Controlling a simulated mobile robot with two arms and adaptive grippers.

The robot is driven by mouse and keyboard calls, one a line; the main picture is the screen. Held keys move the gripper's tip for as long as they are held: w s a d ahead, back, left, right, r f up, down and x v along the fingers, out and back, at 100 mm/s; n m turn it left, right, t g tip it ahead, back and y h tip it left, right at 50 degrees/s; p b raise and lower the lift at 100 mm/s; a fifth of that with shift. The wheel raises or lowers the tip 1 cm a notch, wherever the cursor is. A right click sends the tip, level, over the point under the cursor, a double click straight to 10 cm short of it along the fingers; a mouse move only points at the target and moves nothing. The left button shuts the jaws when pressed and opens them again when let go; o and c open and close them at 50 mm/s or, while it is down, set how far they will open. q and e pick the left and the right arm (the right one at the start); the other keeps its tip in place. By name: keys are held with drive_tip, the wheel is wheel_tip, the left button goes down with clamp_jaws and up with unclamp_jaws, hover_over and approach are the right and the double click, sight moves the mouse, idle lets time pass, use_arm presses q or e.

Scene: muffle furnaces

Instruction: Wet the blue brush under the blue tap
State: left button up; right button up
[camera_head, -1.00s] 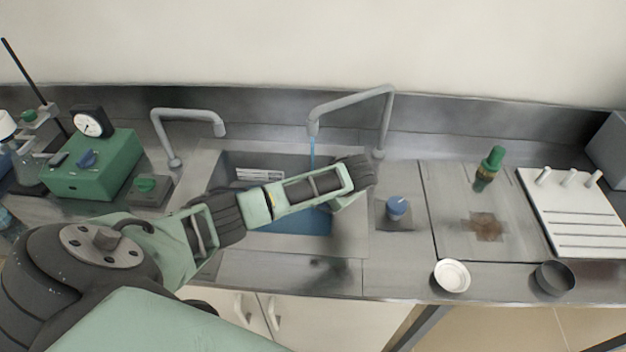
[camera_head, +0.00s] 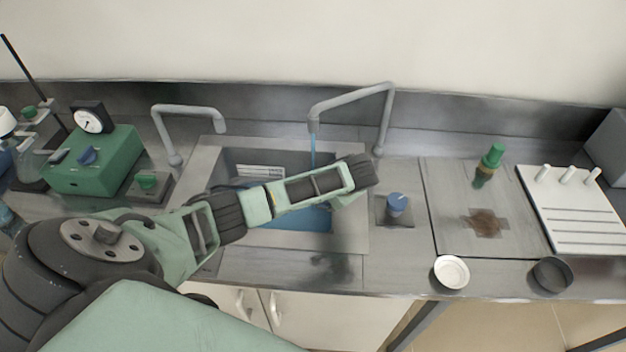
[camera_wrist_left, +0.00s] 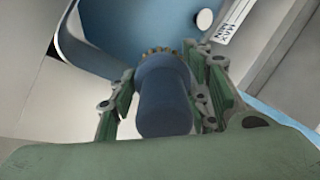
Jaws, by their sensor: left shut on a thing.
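My left arm reaches across the sink (camera_head: 352,235) in the head view, and its gripper is hidden behind the arm there. In the left wrist view the left gripper (camera_wrist_left: 162,85) is shut on the blue brush (camera_wrist_left: 165,108), with a finger on each side of its handle. The brush's far end points toward the blue-filled basin (camera_wrist_left: 125,25). The blue tap (camera_head: 350,97) has its spout over the sink, and a thin blue stream (camera_head: 313,150) falls from it. Its blue knob (camera_head: 397,204) is on the right. Whether the stream touches the brush is hidden.
A second tap (camera_head: 190,112) with a green knob (camera_head: 147,181) stands left. A green-topped object (camera_head: 490,165) stands right, near a brown stain. A green instrument (camera_head: 90,170) stands left.

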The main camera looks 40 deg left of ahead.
use_arm(q)
drive_tip(key=shift+d+f, duration=0.15)
drive_tip(key=shift+d, duration=0.7)
drive_tip(key=shift+d+r+p, duration=0.2)
drive_tip(key=shift+r+p, duration=0.15)
drive_tip(key=shift+p, duration=0.2)
drive_tip(key=d+r+p, duration=0.1)
drive_tip(key=d+p, duration=0.1)
drive_tip(key=s+d+r+p, duration=0.1)
drive_tip(key=d+r+p, duration=0.1)
drive_tip(key=p, duration=0.1)
drive_tip(key=shift+d+r, duration=0.1)
drive_tip(key=shift+r, duration=0.15)
drive_tip(key=shift+c, duration=0.5)
drive_tip(key=shift+s+r+p, duration=0.1)
drive_tip(key=shift+s+p, duration=0.1)
drive_tip(key=shift+p, duration=0.2)
drive_tip(key=shift+s, duration=0.1)
drive_tip(key=shift+a, duration=0.25)
drive_tip(key=shift+d, duration=0.1)
